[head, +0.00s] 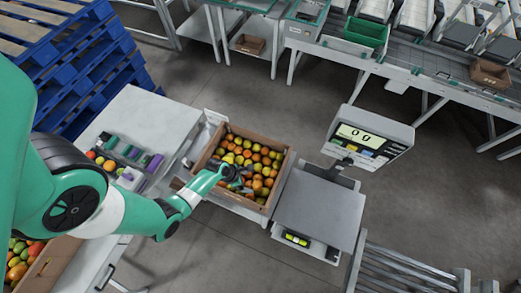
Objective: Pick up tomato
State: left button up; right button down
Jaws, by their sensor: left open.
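My left arm comes in from the left, and my left gripper (240,180) is open over the lower left part of the box, close above the tomatoes. It partly hides the tomatoes under it, and I cannot tell whether it touches any. My right gripper is not in view.
A weighing scale with a grey plate (318,208) and a display (366,138) stands right of the box. A pale table (150,112) is at left, with blue pallets (75,62) behind. A roller conveyor (410,262) is at lower right. A conveyor line with a green crate (366,32) runs along the back.

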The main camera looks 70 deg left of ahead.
aim_at(257, 185)
pick_arm(q)
jog(key=b+x, duration=0.6)
jog(key=shift+f, duration=0.1)
jog(key=shift+w+f+b, duration=0.15)
jog(key=shift+f+b, duration=0.15)
jog(key=shift+b, duration=0.1)
jog(key=shift+w+r, duration=0.1)
